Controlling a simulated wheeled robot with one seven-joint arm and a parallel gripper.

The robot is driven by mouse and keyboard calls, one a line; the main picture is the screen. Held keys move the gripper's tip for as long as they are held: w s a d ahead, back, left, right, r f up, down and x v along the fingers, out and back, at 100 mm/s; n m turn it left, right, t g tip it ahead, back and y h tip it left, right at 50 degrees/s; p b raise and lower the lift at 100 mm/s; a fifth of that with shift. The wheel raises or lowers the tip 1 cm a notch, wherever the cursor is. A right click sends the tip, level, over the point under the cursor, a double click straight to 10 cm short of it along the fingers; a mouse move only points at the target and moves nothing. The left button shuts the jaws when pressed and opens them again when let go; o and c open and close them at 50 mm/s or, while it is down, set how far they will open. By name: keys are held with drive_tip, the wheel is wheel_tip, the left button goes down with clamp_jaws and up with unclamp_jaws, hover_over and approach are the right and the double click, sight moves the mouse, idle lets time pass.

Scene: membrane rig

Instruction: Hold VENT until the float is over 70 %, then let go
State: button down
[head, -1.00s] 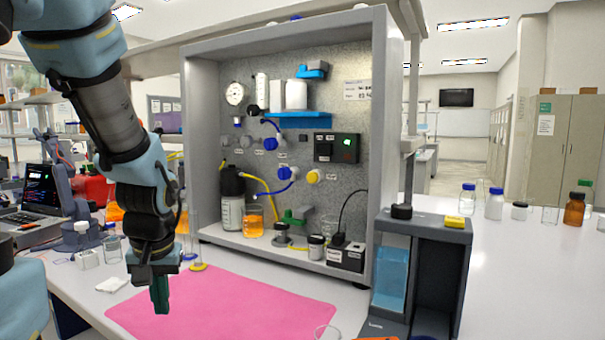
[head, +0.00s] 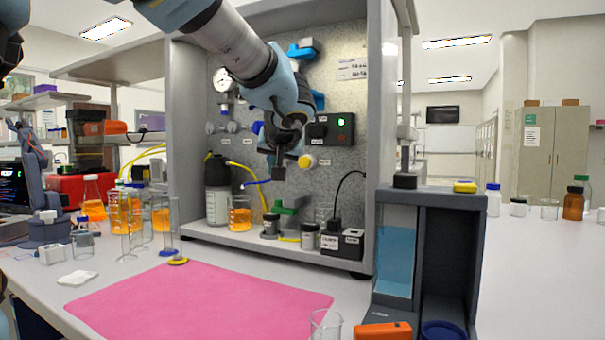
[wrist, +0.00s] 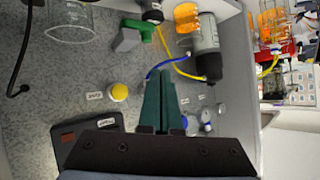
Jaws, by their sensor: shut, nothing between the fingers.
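My gripper (head: 279,172) is shut and empty, in front of the rig's grey back panel (head: 345,100). Its green fingers also show in the wrist view (wrist: 162,75), pointing toward the panel. A round yellow button (head: 305,161) is on the panel just right of my gripper; it also shows in the wrist view (wrist: 118,92), left of the fingers and apart from them. The small label beside it is too blurred to read, so I cannot tell whether it says VENT. I cannot make out a float or a percent reading; my arm hides part of the panel.
A dark box with a green display (head: 341,121) is above the yellow button. Bottles, an orange beaker (head: 239,214) and a black pump (head: 348,243) stand on the rig's shelf. A grey stand (head: 440,230) is at right. The pink mat (head: 200,300) is clear.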

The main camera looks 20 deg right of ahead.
sight(300, 160)
drive_tip(key=shift+s+d+r+h, duration=0.1)
drive_tip(key=shift+d+r+h, duration=0.2)
drive_tip(key=shift+d+r, duration=0.35)
drive_tip(key=shift+d, duration=0.1)
drive_tip(key=w+d+p, duration=0.4)
drive_tip(key=w+d, duration=0.1)
drive_tip(key=d, duration=0.1)
drive_tip(key=shift+w+d+p, duration=0.25)
drive_tip(key=shift+d+p, duration=0.05)
drive_tip(key=shift+d, duration=0.05)
idle(1.8)
drive_tip(key=shift+w+d, duration=0.3)
